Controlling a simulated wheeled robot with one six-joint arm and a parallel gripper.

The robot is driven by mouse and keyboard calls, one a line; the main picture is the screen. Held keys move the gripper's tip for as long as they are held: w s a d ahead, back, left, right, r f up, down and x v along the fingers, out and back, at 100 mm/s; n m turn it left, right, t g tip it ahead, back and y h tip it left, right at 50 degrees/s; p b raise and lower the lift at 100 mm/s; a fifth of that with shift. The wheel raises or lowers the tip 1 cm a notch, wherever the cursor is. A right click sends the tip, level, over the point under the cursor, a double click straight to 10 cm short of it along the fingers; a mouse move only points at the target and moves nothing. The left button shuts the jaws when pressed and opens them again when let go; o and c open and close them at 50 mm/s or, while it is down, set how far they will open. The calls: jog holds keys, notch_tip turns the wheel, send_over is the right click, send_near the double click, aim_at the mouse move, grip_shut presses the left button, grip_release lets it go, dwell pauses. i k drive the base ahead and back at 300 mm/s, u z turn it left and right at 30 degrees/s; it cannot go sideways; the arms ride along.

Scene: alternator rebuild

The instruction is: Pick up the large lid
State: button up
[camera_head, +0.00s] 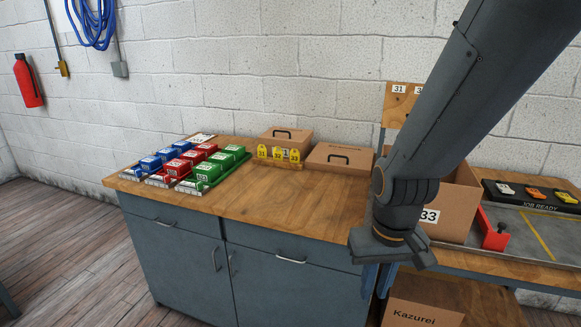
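Two brown lid-like pieces with dark handles are at the back of the wooden bench, against the wall. The right one (338,158) looks wider and flatter, so it seems to be the large lid; the left one (286,136) looks narrower and taller. I cannot be sure of their true sizes. My gripper (378,280) hangs low at the right end of the bench, in front of its edge and apart from both lids. Its fingers are small and dark here, and their opening is unclear. Nothing is seen held in it.
Yellow numbered tags (278,153) stand before the lids. Blue (151,163), red (178,167) and green (208,172) boxes fill the bench's left. The bench middle (275,200) is clear. A brown carton (455,205) stands behind my arm, beside the job-ready tray (535,225).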

aim_at(339, 159)
jog(key=u, duration=0.6)
jog(key=k, duration=0.85)
jog(key=u, duration=0.85)
jog(key=i, duration=2.1)
jog(key=z, duration=1.45)
jog(key=i, duration=0.7)
jog(key=z, duration=0.75)
